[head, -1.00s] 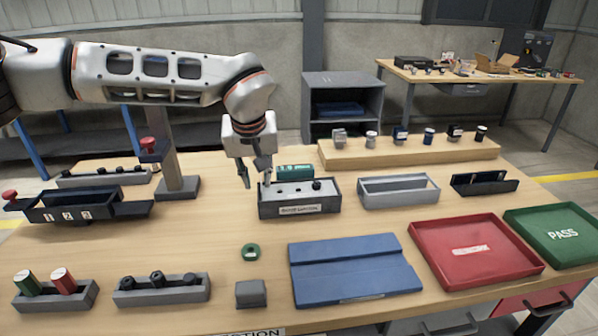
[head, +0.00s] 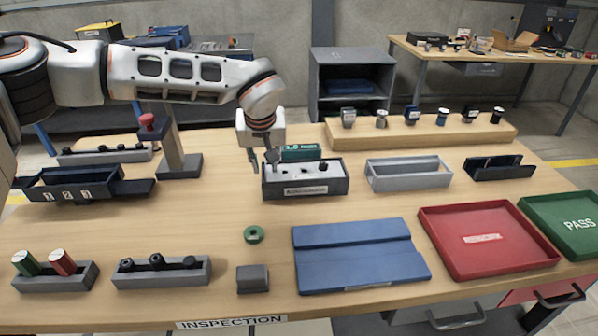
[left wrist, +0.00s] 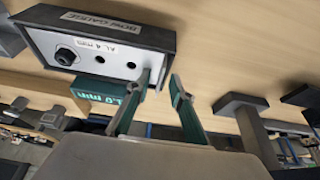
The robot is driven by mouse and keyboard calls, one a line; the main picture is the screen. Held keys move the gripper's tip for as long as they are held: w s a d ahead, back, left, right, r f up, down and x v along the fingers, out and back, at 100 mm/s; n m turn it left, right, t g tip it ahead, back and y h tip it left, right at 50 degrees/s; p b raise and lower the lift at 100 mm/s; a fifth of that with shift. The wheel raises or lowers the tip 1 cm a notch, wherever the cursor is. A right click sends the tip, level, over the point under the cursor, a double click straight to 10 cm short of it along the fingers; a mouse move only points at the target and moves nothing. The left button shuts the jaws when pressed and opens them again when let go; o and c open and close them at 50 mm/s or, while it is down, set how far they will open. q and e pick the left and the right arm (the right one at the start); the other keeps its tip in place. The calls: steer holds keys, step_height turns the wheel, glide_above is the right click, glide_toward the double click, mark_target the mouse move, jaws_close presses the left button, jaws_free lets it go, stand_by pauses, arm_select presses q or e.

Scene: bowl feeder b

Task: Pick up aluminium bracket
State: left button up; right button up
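I cannot tell for certain which thing is the aluminium bracket; small silver and dark parts, one silver piece (head: 348,117) among them, stand on the wooden riser at the back. In the left wrist view, the two fingers (left wrist: 160,84) are spread, and one overlaps the end of the gauge block (left wrist: 128,32); contact is unclear. My right gripper is not in view.
A teal box (head: 300,152) stands behind the gauge block. A grey open tray (head: 408,187) and a black rack (head: 500,174) stand to the right. A blue mat (head: 360,272), a red tray (head: 435,255) and a green tray (head: 535,225) lie in front.

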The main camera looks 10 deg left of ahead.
arm_select(q)
jaws_close()
steer(key=shift+r, duration=0.1)
steer(key=shift+r, duration=0.1)
